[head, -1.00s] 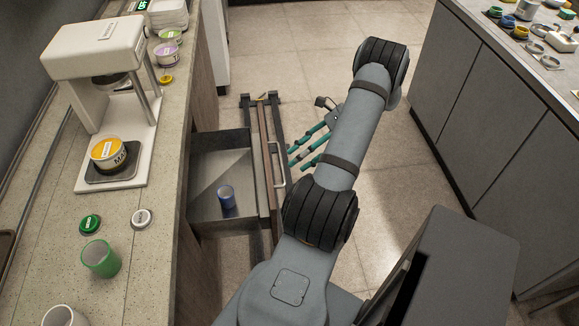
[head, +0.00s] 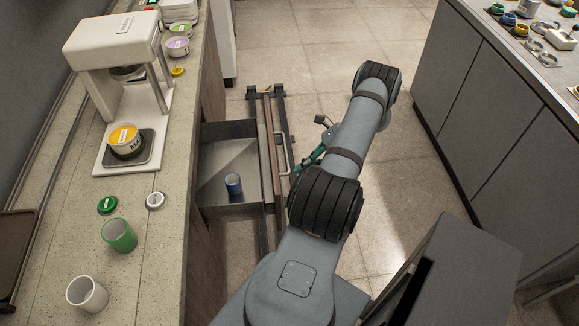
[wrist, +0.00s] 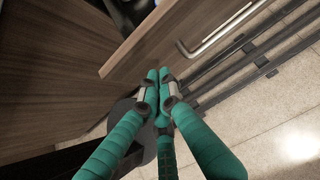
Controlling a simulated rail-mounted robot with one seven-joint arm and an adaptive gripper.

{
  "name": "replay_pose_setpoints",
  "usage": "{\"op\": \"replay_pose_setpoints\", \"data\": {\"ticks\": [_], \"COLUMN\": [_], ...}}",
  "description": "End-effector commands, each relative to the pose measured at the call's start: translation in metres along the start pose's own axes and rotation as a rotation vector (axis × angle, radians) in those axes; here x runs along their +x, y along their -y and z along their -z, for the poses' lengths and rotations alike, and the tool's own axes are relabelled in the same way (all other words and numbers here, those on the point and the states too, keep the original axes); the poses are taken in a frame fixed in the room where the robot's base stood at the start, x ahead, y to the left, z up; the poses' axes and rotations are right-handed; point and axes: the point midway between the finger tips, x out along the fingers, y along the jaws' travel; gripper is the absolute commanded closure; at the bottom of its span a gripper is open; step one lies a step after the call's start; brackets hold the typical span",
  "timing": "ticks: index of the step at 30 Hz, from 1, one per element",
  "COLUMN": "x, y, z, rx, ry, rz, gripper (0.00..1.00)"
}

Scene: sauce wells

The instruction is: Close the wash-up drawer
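The wash-up drawer (head: 212,160) stands pulled out from the left counter, with a grey metal inside. Its wooden front (head: 267,160) carries a pale bar handle (head: 283,150). A blue cup (head: 233,184) stands in the drawer. My gripper (head: 298,170) is on the outer side of the front, near the handle, partly hidden by my arm. In the wrist view, its teal fingers (wrist: 158,75) are drawn together and nothing shows between them. Their tips appear close to the wooden front (wrist: 155,38), with the handle (wrist: 218,32) to their upper right; contact cannot be told.
The left counter holds a white machine (head: 112,42), a green cup (head: 119,236) and a white cup (head: 87,294). Dark rails (head: 285,108) run beside the drawer. Grey cabinets (head: 480,110) stand at right.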

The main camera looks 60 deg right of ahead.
Motion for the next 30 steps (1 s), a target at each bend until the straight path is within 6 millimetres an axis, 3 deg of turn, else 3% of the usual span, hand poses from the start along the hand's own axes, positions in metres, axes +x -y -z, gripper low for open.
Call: {"op": "replay_pose_setpoints", "data": {"ticks": [4, 10, 30], "x": [0.015, 0.029, 0.034], "y": [-0.001, -0.001, -0.001], "z": [-0.017, -0.027, -0.030], "rx": [0.000, 0.000, 0.015], "ry": [0.002, 0.000, 0.000], "rz": [-0.002, -0.001, 0.014], "gripper": [1.00, 1.00, 1.00]}}
